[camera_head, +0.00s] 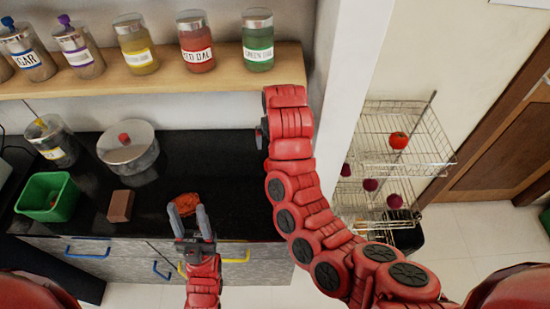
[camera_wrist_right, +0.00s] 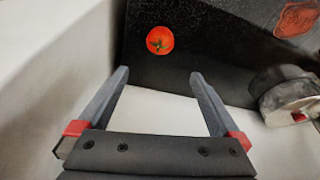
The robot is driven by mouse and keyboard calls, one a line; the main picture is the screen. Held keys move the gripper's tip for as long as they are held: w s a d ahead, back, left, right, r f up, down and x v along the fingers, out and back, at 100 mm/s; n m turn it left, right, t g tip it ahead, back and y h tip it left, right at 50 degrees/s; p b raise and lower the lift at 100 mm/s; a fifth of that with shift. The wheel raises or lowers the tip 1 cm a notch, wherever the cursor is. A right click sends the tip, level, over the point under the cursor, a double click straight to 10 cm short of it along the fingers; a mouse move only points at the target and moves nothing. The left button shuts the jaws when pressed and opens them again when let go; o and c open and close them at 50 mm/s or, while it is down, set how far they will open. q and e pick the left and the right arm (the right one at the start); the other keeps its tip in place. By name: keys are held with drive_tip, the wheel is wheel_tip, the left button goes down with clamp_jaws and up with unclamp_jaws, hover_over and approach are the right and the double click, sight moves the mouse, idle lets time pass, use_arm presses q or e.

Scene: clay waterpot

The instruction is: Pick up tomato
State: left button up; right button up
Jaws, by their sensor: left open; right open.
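A red tomato (camera_wrist_right: 160,40) with a green stem top lies on the black counter (camera_wrist_right: 190,65) in the right wrist view. My right gripper (camera_wrist_right: 159,75) is open and empty, and the tomato shows beyond its fingertips, apart from them. In the head view my right arm covers the right end of the counter, so that tomato is hidden there. Another red tomato (camera_head: 398,141) sits on the upper wire shelf at the right. My left gripper (camera_head: 189,212) is open over the counter's front edge, with nothing visibly held.
A lidded pot (camera_head: 128,150), a brown block (camera_head: 120,206), a green bin (camera_head: 48,197) and an orange-brown item (camera_head: 186,203) are on the counter. A wooden shelf (camera_head: 150,83) with several jars runs above. A white wall (camera_head: 345,90) separates the counter from the wire rack (camera_head: 400,165).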

drive_tip(key=b+x, duration=0.1)
drive_tip(key=x, duration=0.1)
drive_tip(key=b+x, duration=0.2)
drive_tip(key=x, duration=0.1)
drive_tip(key=b+x, duration=0.2)
drive_tip(key=x, duration=0.1)
drive_tip(key=shift+s+f, duration=0.15)
drive_tip(key=shift+s, duration=0.15)
drive_tip(key=p+x, duration=0.2)
drive_tip(key=x, duration=0.1)
drive_tip(key=shift+w+f, duration=0.15)
drive_tip(key=shift+f, duration=0.2)
drive_tip(key=shift+f+p, duration=0.25)
drive_tip(key=shift+p, duration=0.2)
drive_tip(key=p+x, duration=0.1)
drive_tip(key=x, duration=0.2)
drive_tip(key=shift+f+p, duration=0.1)
drive_tip(key=shift+p, duration=0.2)
drive_tip(key=shift+x, duration=0.8)
